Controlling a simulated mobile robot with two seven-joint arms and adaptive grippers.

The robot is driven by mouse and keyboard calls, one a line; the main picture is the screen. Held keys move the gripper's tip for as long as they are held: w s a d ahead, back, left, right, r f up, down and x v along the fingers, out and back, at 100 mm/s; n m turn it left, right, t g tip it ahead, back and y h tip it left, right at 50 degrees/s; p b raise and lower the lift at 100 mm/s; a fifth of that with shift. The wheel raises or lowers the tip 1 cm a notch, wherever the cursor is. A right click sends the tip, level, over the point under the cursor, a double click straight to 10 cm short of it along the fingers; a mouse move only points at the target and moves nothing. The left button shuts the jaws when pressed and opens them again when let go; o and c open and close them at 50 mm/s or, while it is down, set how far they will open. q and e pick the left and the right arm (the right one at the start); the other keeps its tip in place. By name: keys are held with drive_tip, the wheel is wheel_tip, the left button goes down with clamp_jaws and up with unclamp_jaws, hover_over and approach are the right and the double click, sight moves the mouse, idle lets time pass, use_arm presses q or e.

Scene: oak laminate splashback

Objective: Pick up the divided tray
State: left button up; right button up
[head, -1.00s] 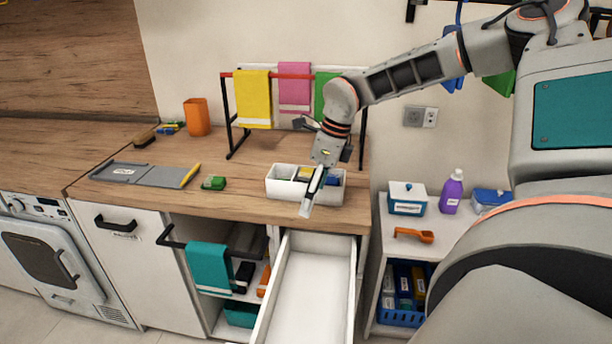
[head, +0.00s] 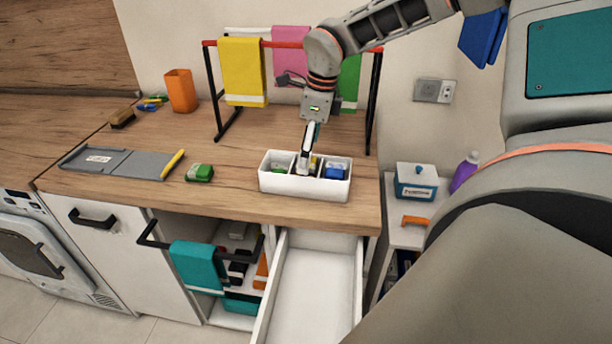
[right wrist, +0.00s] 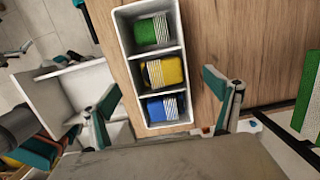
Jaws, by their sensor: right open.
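The divided tray (head: 302,187) is a white open box with three compartments, standing upright on the wooden counter near its front edge. In the right wrist view the tray (right wrist: 168,127) holds a green, a yellow and a blue item with striped bands, one per compartment. My right gripper (head: 307,162) points down over the tray's middle in the head view. In the right wrist view its fingers (right wrist: 162,92) are spread wide, one on each side of the tray's width, with nothing gripped. I cannot tell how low the fingertips are. My left gripper is out of view.
A drying rack (head: 375,98) with yellow, pink and green cloths stands behind the tray. A green block (head: 200,173) and a grey board (head: 122,162) lie to the left. An open, empty white drawer (head: 312,285) juts out below the counter.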

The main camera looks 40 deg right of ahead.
sight(319, 188)
drive_tip(key=shift+w+a+f+p, duration=0.15)
drive_tip(key=shift+f+p, duration=0.1)
drive_tip(key=shift+f, duration=1.25)
drive_tip(key=shift+a+f+p, duration=0.1)
drive_tip(key=shift+f+p, duration=0.1)
drive_tip(key=shift+f, duration=1.25)
drive_tip(key=c, duration=1.2)
